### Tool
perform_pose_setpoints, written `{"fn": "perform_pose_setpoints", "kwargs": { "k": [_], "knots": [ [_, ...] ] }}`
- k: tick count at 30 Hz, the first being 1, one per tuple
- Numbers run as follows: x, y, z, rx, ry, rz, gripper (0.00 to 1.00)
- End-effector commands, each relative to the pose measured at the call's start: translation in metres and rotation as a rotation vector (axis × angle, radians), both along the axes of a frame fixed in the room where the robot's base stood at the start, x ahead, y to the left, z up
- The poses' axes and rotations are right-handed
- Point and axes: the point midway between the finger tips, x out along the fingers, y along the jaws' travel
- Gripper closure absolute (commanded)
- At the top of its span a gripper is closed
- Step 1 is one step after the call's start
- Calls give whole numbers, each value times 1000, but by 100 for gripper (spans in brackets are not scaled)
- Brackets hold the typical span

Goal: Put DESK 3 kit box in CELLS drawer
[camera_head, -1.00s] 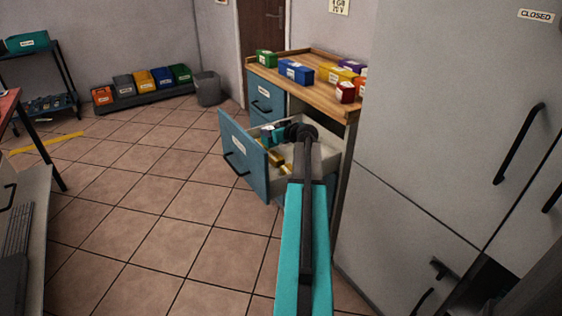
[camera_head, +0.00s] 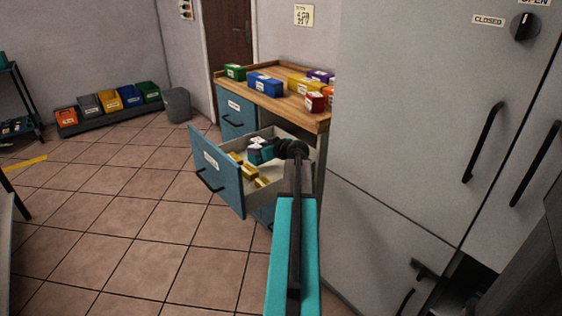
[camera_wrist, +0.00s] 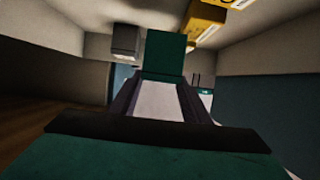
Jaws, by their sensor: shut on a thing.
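The open blue drawer (camera_head: 215,165) has a white label too small to read for certain. Yellow blocks (camera_head: 249,171) lie inside it. My gripper (camera_head: 274,150) reaches over the drawer's right side, down toward its inside. It is shut on a teal box (camera_head: 267,153), which also shows between the fingers in the wrist view (camera_wrist: 165,52). Any writing on this box cannot be read. The wrist view also shows a yellow block (camera_wrist: 206,20) and a grey block (camera_wrist: 125,40) beyond the teal box. Whether the box touches the drawer floor cannot be told.
Above the drawer is a wooden top (camera_head: 292,100) with several coloured boxes, among them a blue box (camera_head: 265,84). A tall grey cabinet (camera_head: 400,130) stands close on the right. A rack of coloured bins (camera_head: 110,105) is at the back left. The tiled floor (camera_head: 130,220) in front is clear.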

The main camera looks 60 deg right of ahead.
Motion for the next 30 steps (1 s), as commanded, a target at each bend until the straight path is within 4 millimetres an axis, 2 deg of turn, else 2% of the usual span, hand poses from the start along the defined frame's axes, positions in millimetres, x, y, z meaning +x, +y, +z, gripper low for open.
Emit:
{"fn": "perform_pose_setpoints", "kwargs": {
  "k": [1, 9, 15, 20, 30],
  "knots": [
    [-10, -3, -1, -1, -1, -3, 82],
    [-55, -18, -6, 0, 0, -2, 82],
    [-80, -26, -8, 0, -1, -1, 82],
    [-87, -28, -8, 0, -1, 2, 82],
    [-86, -28, -11, 0, -1, 2, 82]
  ]
}}
